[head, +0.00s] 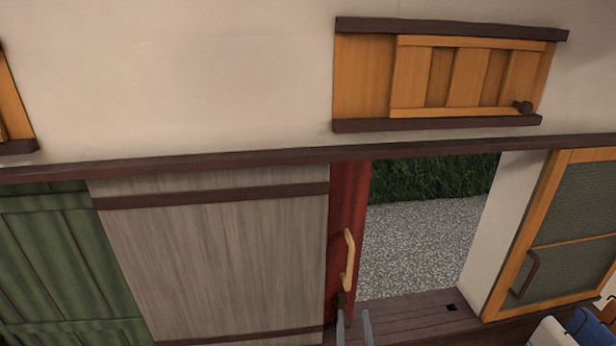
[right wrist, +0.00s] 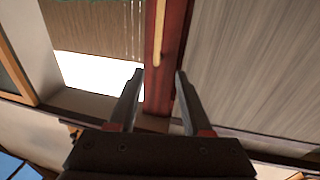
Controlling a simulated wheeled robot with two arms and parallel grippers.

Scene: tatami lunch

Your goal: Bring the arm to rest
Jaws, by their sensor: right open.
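My right gripper (head: 354,326) shows at the bottom edge of the head view, in front of the lower end of a red door edge (head: 345,225) with a pale wooden handle (head: 349,262). In the right wrist view its two fingers (right wrist: 160,85) are apart, with nothing held between them. The red door edge (right wrist: 168,70) and the pale handle (right wrist: 159,30) appear beyond and between the fingertips. I cannot tell whether a finger touches the door. My left gripper is in neither view.
The doorway beside the red edge stands open onto gravel (head: 415,245) and a hedge (head: 440,178). A grey wood panel (head: 220,255) and a green door (head: 60,265) are on the left. A framed door (head: 565,235) is on the right. Blue and white things (head: 575,328) sit at bottom right.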

